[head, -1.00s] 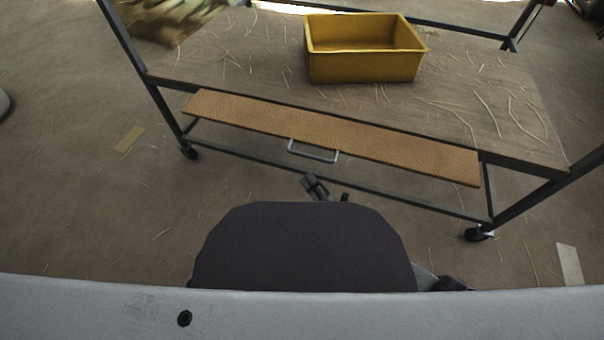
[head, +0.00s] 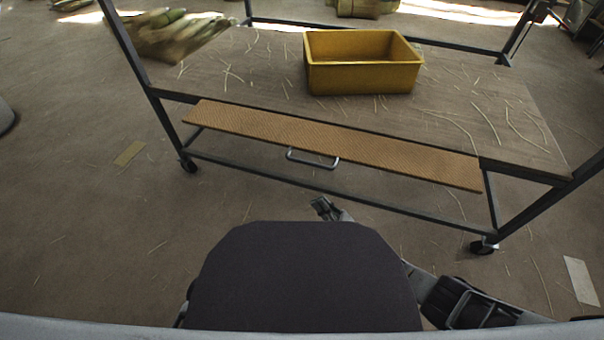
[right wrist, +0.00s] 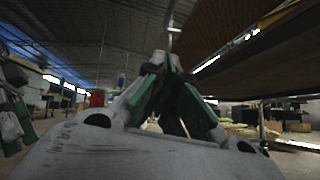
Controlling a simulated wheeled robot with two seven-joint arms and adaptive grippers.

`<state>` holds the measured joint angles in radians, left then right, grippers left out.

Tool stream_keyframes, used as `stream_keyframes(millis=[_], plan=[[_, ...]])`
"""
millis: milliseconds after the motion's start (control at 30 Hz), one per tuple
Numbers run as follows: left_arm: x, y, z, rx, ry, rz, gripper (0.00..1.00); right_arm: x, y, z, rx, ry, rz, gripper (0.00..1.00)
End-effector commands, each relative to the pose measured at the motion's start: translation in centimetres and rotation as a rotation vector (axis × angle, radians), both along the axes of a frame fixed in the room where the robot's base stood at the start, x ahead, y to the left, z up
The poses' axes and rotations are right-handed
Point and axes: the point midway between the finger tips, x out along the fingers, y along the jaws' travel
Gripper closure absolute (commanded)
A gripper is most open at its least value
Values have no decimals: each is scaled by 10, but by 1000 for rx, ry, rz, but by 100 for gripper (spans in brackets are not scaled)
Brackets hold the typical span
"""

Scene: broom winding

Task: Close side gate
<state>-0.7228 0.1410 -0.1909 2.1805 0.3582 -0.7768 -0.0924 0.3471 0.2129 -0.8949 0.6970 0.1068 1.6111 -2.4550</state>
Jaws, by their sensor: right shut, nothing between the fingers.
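The side gate is a long orange-brown perforated panel (head: 335,146) along the near side of the cart. It is swung down and out, lying nearly flat below the deck edge. A grey metal handle (head: 313,159) sits at its outer edge. My right gripper (head: 321,206) is below and in front of the handle, apart from it, shut and empty. In the right wrist view, the gripper's fingers (right wrist: 164,62) meet, with the brown panel (right wrist: 228,32) above and to the right. My left gripper is not in view.
The cart has a wooden deck (head: 270,70) strewn with straw and dark metal posts. A yellow bin (head: 362,78) stands on it. A lower rail (head: 330,188) and wheels (head: 484,247) are near my right arm. Leafy bundles (head: 170,36) show at back left.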

Motion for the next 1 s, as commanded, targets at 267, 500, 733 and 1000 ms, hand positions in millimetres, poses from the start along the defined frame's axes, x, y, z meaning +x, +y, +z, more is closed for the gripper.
stream_keyframes(millis=[267, 500, 733, 1000], plan=[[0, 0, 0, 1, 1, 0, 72, 2, 3, 4, 0, 1, 1, 100], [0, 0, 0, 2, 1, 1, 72, 7, 14, 16, 0, 0, 1, 100], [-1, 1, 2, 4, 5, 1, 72, 16, 33, 37, 1, 0, 2, 100], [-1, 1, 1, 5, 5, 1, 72, 28, 56, 61, 1, 1, 2, 100]])
